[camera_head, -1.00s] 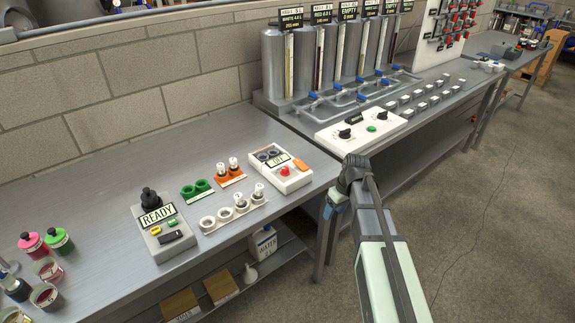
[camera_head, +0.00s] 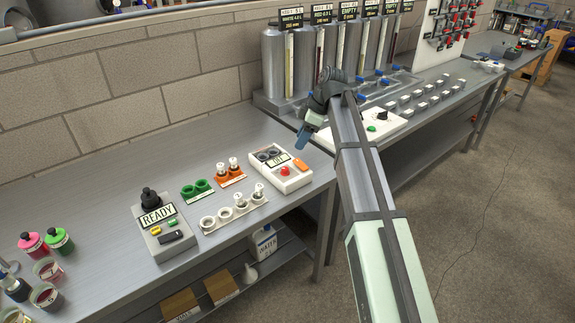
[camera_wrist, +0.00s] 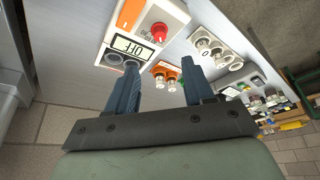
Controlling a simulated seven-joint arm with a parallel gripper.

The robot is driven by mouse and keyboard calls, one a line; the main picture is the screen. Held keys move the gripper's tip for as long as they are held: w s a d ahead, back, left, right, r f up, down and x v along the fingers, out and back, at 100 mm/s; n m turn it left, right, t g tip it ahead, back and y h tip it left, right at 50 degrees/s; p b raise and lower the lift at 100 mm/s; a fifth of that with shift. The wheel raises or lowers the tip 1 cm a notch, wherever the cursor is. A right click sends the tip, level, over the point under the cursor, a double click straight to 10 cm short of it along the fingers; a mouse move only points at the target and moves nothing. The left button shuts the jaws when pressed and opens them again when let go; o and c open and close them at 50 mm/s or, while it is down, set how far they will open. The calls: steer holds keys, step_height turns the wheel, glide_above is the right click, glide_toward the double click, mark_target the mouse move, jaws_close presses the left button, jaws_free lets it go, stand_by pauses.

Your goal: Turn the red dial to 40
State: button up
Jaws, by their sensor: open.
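The red dial (camera_head: 284,170) is a small round knob on a white box (camera_head: 287,182) near the right end of the near bench. It also shows in the wrist view (camera_wrist: 158,32). The box has a small display (camera_head: 278,160) that seems to read OFF, two dark round sockets (camera_wrist: 122,59) and an orange part (camera_head: 300,164). My gripper (camera_head: 304,136) is up and to the right of the box in the head view. In the wrist view its two dark blue fingers (camera_wrist: 162,62) are apart with nothing held, and the dial lies beyond the tips.
Left of the box are an orange holder (camera_head: 231,182) with white-topped pieces, a green holder (camera_head: 196,191), a white rack (camera_head: 232,217) and a grey READY box (camera_head: 164,242). A white panel (camera_head: 398,123) with black knobs lies partly behind my arm.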

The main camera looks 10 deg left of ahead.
mark_target(285, 169)
steer(key=x, duration=1.2)
steer(key=shift+f, duration=0.25)
steer(key=shift+c, duration=0.4)
jaws_close()
